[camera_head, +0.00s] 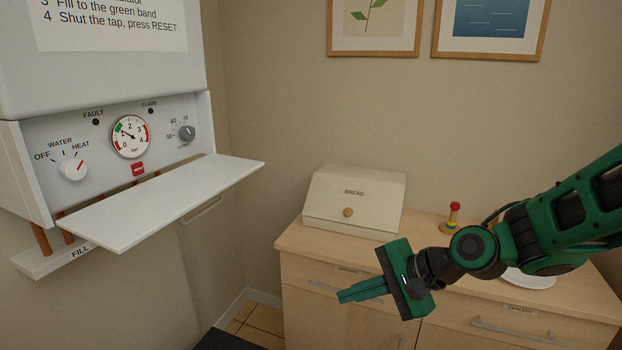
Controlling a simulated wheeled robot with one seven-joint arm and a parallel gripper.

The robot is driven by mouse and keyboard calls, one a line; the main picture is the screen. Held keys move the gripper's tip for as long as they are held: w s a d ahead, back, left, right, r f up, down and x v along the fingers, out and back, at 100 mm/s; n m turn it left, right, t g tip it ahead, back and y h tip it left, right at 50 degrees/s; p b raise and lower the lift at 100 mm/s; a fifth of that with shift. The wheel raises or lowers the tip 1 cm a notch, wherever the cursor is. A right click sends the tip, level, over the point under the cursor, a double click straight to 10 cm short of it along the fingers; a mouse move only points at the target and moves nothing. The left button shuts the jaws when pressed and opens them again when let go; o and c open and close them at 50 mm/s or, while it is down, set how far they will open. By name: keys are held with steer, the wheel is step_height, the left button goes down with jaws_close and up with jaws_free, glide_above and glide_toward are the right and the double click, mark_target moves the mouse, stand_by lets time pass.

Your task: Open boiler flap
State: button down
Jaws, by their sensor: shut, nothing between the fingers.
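The white boiler (100,60) hangs on the wall at the left. Its flap (160,202) is folded down and sticks out nearly level below the control panel. The panel (150,120) is exposed, with a pressure gauge (131,136), a water knob (73,168), a second grey knob (187,133) and a red button (137,169). My gripper (342,296) is to the right of the flap and apart from it, in front of the wooden cabinet. Its fingers are together, point left and hold nothing.
A wooden cabinet (300,262) stands behind my gripper, with a bread box (353,198), a small stacked toy (453,216) and a white plate (530,279) on top. A white FILL ledge (50,262) and copper pipes (41,239) are below the boiler. Space between flap and gripper is clear.

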steer(key=s+d+n+g+h, duration=0.1)
steer(key=s+d+h, duration=0.2)
steer(key=d, duration=0.6)
steer(key=s+d+n+g+h, duration=0.1)
steer(key=s+d, duration=0.4)
steer(key=d, duration=0.5)
steer(key=s+d+f+n+h, duration=0.1)
steer(key=s+d+h, duration=0.3)
steer(key=d, duration=0.6)
steer(key=shift+s+n+g+h, duration=0.3)
steer(key=shift+s+n+g, duration=0.1)
steer(key=shift+s, duration=0.2)
steer(key=c, duration=2.3)
jaws_free()
steer(key=s+d+r+g, duration=0.1)
steer(key=s+d, duration=0.3)
steer(key=s, duration=0.3)
steer(key=shift+r+g, duration=0.2)
steer(key=shift+g, duration=0.1)
steer(key=o, duration=0.4)
steer(key=shift+s, duration=0.55)
